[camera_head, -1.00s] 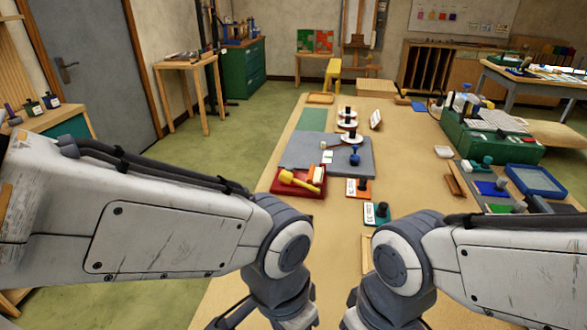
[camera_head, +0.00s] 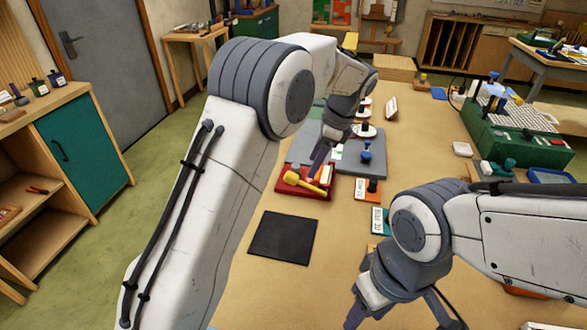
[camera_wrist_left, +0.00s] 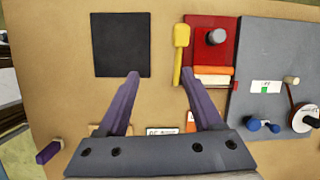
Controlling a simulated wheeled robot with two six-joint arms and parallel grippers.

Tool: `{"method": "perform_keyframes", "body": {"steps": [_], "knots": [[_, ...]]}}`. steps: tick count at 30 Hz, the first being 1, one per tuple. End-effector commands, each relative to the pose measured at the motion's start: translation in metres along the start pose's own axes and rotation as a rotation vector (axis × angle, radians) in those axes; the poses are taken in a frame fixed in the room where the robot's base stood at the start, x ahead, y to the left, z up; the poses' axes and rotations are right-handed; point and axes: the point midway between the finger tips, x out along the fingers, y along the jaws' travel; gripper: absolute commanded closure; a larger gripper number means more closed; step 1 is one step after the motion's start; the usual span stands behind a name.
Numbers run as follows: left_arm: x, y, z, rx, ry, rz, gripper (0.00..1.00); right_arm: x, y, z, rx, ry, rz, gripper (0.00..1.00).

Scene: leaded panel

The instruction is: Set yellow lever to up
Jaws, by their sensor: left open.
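The yellow lever (camera_head: 307,184) lies along one side of a red base (camera_head: 287,188) on the table. Its thick knob end shows at the top of the lever (camera_wrist_left: 181,36) in the left wrist view, with the thinner bar running down from it. My left gripper (camera_head: 317,162) is above the red base area. In the left wrist view my left gripper (camera_wrist_left: 160,73) is open and empty, with its right fingertip close to the lever's lower end; I cannot tell whether they touch. My right gripper (camera_head: 357,313) is at the bottom edge, partly cut off.
A grey board (camera_head: 296,152) with a blue knob (camera_head: 366,152) sits behind the base. An orange block (camera_head: 362,188) is to the right. A green machine (camera_head: 500,134) stands at the far right.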

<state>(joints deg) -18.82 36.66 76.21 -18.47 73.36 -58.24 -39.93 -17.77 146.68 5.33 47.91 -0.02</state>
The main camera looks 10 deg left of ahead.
Motion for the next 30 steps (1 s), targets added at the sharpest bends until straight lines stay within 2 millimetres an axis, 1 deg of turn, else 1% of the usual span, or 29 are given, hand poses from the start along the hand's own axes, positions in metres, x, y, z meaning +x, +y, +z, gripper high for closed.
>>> {"method": "perform_keyframes", "body": {"steps": [1, 3, 7, 11, 14, 21, 24, 30], "knots": [[0.005, -0.015, 0.007, 0.029, -0.022, 0.005, 0.32, -0.005, 0.0, 0.0, 0.0, 0.0, 0.0, 0.5], [0.012, -0.029, 0.014, 0.068, -0.046, 0.008, 0.32, -0.007, -0.001, 0.0, 0.0, 0.0, 0.0, 0.5], [0.02, -0.042, 0.021, 0.108, -0.07, 0.012, 0.32, -0.008, -0.001, 0.0, 0.0, 0.0, 0.0, 0.5], [0.031, -0.044, 0.023, 0.117, -0.075, 0.015, 0.32, -0.01, -0.001, -0.001, 0.0, 0.0, 0.0, 0.5], [0.047, -0.043, 0.024, 0.118, -0.075, 0.016, 0.32, -0.012, -0.001, -0.001, 0.0, 0.0, 0.0, 0.5], [0.091, -0.042, 0.026, 0.117, -0.074, 0.016, 0.32, -0.021, -0.002, -0.001, 0.0, 0.0, 0.0, 0.5], [0.106, -0.042, 0.028, 0.116, -0.074, 0.014, 0.32, -0.023, -0.002, -0.001, 0.0, 0.0, 0.0, 0.5], [0.122, -0.042, 0.028, 0.116, -0.072, 0.012, 0.32, -0.026, -0.002, -0.001, 0.0, 0.0, 0.0, 0.5]]}}
